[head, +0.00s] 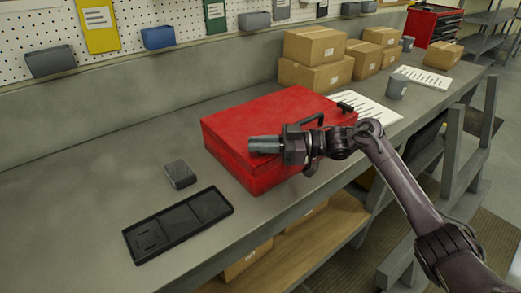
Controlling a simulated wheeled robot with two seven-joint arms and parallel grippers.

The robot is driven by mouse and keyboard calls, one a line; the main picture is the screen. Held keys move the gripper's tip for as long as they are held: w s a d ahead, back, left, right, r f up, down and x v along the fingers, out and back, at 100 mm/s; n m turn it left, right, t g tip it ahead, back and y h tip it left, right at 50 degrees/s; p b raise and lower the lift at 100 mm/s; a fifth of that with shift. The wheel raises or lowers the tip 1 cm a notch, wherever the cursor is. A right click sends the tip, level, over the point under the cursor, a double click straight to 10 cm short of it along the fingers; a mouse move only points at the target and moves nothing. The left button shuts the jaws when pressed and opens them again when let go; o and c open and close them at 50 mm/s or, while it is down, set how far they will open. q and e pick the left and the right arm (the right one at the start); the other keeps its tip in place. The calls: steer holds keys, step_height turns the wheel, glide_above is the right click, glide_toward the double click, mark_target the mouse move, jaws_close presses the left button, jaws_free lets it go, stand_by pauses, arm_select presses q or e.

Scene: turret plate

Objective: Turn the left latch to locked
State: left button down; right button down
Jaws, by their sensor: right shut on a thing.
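A closed red case (235,125) lies on the grey workbench. A dark latch (345,107) shows at the right end of its near edge, and a dark handle (308,121) stands at the middle of that edge. My right gripper (265,145) reaches in from the right over the near left part of the case, fingers pointing left. It is shut at the place of the left latch, which the fingers hide, so I cannot see how that latch is turned. My left gripper is not in view.
A black compartment tray (147,254) and a small dark grey block (180,174) lie left of the case. Cardboard boxes (312,76), paper sheets (365,108) and a grey mug (397,87) stand behind and right.

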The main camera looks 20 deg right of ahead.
stand_by(0.4)
steer(key=c, duration=1.4)
jaws_free()
steer(key=shift+d, duration=0.35)
steer(key=b+v, duration=0.2)
steer(key=v, duration=0.5)
steer(key=shift+r+b, duration=0.15)
steer(key=shift+b, duration=0.15)
